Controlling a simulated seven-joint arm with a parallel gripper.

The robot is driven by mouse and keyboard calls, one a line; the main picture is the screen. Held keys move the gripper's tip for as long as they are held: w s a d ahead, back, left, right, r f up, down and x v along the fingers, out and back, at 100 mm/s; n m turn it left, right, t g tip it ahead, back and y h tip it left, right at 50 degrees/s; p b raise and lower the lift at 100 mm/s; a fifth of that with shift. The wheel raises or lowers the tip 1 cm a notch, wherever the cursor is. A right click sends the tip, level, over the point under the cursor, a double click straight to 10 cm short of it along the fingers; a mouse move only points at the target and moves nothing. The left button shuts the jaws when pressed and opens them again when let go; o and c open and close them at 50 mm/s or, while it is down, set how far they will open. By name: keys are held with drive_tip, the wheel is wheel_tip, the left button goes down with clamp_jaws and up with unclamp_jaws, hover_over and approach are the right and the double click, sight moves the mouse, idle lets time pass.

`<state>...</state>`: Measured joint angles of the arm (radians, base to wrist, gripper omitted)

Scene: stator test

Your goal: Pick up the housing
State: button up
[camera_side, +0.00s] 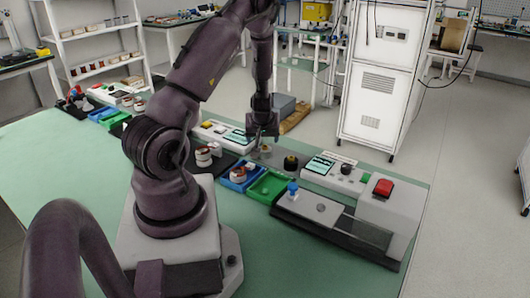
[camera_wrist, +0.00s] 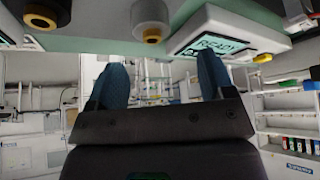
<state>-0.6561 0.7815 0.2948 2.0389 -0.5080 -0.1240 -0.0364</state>
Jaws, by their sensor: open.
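My gripper (camera_side: 263,133) points down over the far side of the green table. In the wrist view its two dark fingers (camera_wrist: 163,68) are apart with nothing between them. A small round metallic piece with a copper-coloured centre (camera_side: 265,150), possibly the housing, stands just below the gripper. White-and-copper round parts (camera_side: 239,173) sit in a blue tray (camera_side: 252,183); similar ones (camera_side: 205,155) stand further left.
A screen device (camera_side: 320,166), a green tray (camera_side: 270,187) and a grey station with a red button (camera_side: 384,188) lie to the right. The table's front-left is clear.

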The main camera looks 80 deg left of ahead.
sight(265, 146)
drive_tip(key=shift+w+d+x, duration=0.15)
drive_tip(key=shift+x, duration=1.3)
drive_tip(key=shift+w+d+x, duration=0.15)
drive_tip(key=shift+x, duration=1.35)
drive_tip(key=shift+f, duration=0.1)
drive_tip(key=c, duration=1)
